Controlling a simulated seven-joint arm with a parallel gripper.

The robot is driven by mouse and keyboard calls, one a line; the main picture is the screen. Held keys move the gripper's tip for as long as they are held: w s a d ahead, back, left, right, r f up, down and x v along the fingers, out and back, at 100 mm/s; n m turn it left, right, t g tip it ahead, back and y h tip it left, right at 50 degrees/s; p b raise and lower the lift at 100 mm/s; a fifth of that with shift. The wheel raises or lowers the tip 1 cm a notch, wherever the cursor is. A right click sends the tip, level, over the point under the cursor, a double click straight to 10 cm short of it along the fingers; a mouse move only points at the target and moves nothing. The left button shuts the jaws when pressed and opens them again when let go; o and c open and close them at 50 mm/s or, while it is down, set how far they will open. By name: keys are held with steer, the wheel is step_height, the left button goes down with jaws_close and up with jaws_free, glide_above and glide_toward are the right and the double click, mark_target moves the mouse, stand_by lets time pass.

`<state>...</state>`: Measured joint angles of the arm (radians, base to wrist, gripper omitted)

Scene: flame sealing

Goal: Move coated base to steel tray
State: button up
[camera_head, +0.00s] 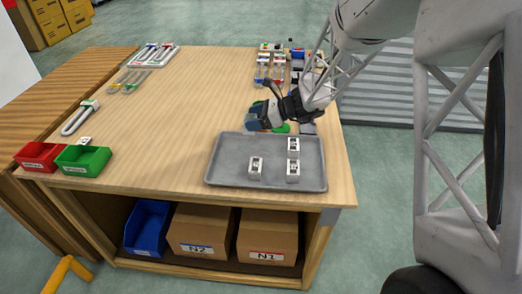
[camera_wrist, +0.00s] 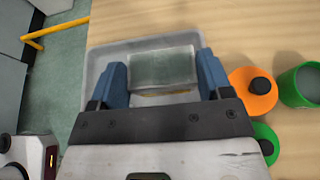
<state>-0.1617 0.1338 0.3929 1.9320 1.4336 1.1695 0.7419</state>
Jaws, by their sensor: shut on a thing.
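My gripper (camera_wrist: 163,76) has blue fingers on either side of a flat grey-green block, which looks like the coated base (camera_wrist: 164,68). The fingers are shut on it. A pale grey tray-like surface with rounded corners (camera_wrist: 103,58) shows around and below the block in the wrist view; I cannot tell the gap between them. In the head view my gripper (camera_head: 257,121) is low over the table, just behind the steel tray (camera_head: 225,172). The held block is not clear there. The steel tray carries three small white numbered pieces (camera_head: 256,166).
Red (camera_head: 42,155) and green (camera_head: 84,160) bins stand at the table's left front.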

steer(key=shift+f, duration=2.7)
steer(key=shift+f, duration=0.1)
steer(key=shift+f, duration=1.8)
steer(key=shift+f, duration=0.1)
steer(key=o, duration=0.9)
steer(key=shift+o, duration=0.2)
steer(key=shift+v, duration=6.05)
